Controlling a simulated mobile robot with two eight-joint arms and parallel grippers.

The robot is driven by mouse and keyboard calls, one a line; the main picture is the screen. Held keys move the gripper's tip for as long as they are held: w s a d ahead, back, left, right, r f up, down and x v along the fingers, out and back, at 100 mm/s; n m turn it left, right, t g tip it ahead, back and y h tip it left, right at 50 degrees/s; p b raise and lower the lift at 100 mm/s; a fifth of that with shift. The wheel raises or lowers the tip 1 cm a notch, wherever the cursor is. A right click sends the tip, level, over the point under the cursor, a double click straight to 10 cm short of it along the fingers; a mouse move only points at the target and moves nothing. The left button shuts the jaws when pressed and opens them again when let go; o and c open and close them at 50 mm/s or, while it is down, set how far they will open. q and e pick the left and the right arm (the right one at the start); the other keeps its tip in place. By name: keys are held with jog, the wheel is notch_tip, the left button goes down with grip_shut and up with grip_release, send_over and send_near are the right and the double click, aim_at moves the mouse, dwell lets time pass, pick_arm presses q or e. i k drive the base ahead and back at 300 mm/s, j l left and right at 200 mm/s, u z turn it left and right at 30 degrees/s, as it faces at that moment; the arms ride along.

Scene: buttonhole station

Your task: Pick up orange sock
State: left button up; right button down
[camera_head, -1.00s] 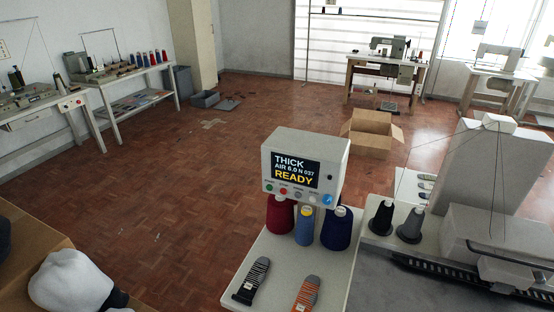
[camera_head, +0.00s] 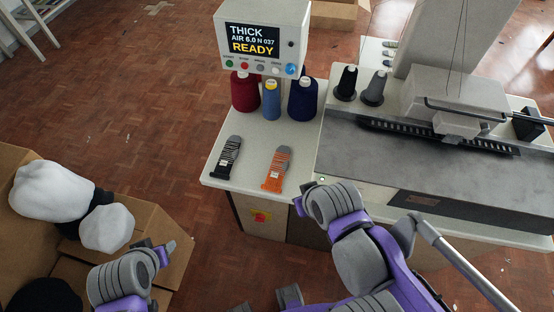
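The orange sock (camera_head: 277,169) lies flat on the pale table (camera_head: 255,133), with a grey toe end and dark and orange stripes. A black sock with grey stripes (camera_head: 228,156) lies to its left, apart from it. My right gripper (camera_head: 300,203) is just in front of the table's front edge, below and right of the orange sock and not touching it. My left gripper (camera_head: 160,249) is at the lower left over the cardboard box, well away from the socks. The wrists largely hide the fingers, so I cannot tell whether either gripper is open.
A control box reading READY (camera_head: 262,38) and red, light blue and dark blue thread cones (camera_head: 303,98) stand behind the socks. A grey sewing machine (camera_head: 450,100) stands at right. The cardboard box (camera_head: 165,225) at lower left holds white and black bundles. Floor between is clear.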

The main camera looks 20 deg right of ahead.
aim_at(279, 164)
jog(key=j+z, duration=0.1)
jog(key=z, duration=0.35)
jog(key=j+z, duration=0.1)
jog(key=z, duration=0.3)
jog(key=j+z, duration=0.1)
jog(key=z, duration=0.35)
jog(key=j+z, duration=0.1)
jog(key=z, duration=0.35)
jog(key=k+j, duration=0.55)
jog(key=j, duration=0.15)
